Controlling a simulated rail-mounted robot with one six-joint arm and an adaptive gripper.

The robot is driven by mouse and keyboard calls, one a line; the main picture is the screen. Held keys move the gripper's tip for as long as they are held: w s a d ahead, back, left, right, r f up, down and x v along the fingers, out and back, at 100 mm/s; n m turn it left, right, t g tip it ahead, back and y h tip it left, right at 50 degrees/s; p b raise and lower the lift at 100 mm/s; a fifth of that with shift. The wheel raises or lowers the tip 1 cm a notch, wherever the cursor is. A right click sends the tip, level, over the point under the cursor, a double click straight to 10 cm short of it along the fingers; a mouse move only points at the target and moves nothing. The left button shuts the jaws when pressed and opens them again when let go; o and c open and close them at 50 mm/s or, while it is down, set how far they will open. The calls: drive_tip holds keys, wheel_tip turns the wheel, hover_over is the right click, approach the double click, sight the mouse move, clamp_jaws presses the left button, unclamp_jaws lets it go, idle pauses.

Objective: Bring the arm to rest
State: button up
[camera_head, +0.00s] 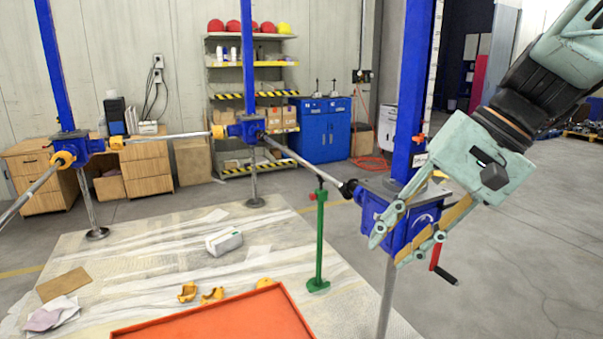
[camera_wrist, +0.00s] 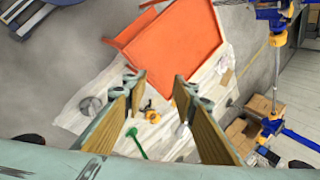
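My gripper (camera_head: 389,252) is at the right in the head view, angled down and to the left, in front of the nearest blue screw jack (camera_head: 375,207). Its two fingers are apart with nothing between them. In the wrist view my gripper (camera_wrist: 158,82) is also open and empty, with floor and sheeting beyond its tips. My gripper hides part of the jack's blue housing. I cannot tell whether it touches the housing.
Shafts link further jacks (camera_head: 248,128) (camera_head: 70,150). A green stand (camera_head: 319,240) stands under the near shaft. An orange table (camera_head: 215,318) is at the front, with yellow pieces (camera_head: 212,296) and a white box (camera_head: 224,242) behind it. Right-hand floor (camera_head: 520,270) is clear.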

drive_tip(key=s+d+n+t+h, duration=0.1)
drive_tip(key=s+d+n+h, duration=0.1)
drive_tip(key=s, duration=0.9)
drive_tip(key=s+d+f+n+t+h, duration=0.1)
drive_tip(key=s+d+n+h, duration=0.1)
drive_tip(key=s, duration=0.9)
drive_tip(key=shift+d+h, duration=0.4)
drive_tip(key=shift+h, duration=0.5)
